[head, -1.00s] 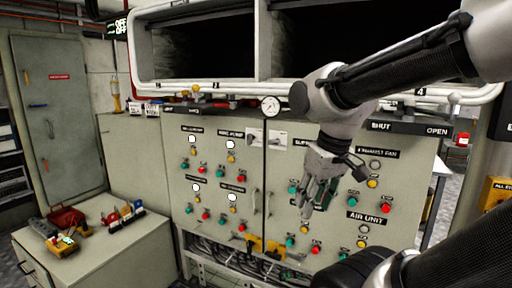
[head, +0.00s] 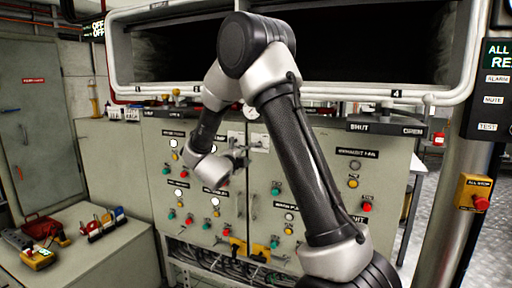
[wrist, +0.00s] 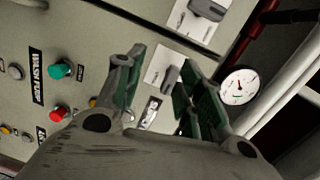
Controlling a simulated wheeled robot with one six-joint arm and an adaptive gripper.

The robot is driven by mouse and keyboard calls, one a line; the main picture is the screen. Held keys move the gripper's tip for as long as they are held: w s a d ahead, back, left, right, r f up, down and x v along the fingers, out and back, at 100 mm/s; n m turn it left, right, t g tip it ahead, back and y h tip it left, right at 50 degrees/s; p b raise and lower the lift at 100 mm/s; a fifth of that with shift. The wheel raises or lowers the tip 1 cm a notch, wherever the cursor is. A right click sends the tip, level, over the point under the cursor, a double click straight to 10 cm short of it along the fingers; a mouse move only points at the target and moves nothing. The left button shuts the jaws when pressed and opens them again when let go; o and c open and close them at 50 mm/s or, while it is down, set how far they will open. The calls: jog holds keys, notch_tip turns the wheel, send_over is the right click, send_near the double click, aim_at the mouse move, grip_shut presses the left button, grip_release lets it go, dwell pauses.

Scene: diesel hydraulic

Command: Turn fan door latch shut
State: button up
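In the wrist view, a small grey latch handle (wrist: 170,77) on a white plate stands at the edge of a cabinet door. My gripper (wrist: 161,62) is open, its green-padded fingers on either side of this handle; I cannot tell if they touch it. A second grey handle (wrist: 207,9) on a white plate is across the door gap. The plates also show in the head view, left (head: 235,137) and right (head: 260,142) of the gap. No fan label is readable beside either handle. In the head view my gripper is mostly hidden by my arm.
A round gauge (wrist: 240,86) and pale pipes are close to my right finger. Coloured knobs (head: 275,189) cover the cabinet front. A bar marked SHUT and OPEN (head: 385,127) runs along the top right. A bench (head: 112,250) with tools stands left.

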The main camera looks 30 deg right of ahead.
aim_at(255, 146)
jog(key=w+d, duration=0.1)
jog(key=d, duration=0.1)
jog(key=w+d+r+m+h, duration=0.1)
jog(key=d, duration=0.2)
jog(key=w+d+r+m, duration=0.1)
jog(key=d, duration=0.1)
jog(key=shift+w+d+r+g+h, duration=0.1)
jog(key=shift+d+g+h, duration=0.2)
jog(key=shift+h, duration=0.1)
grip_shut()
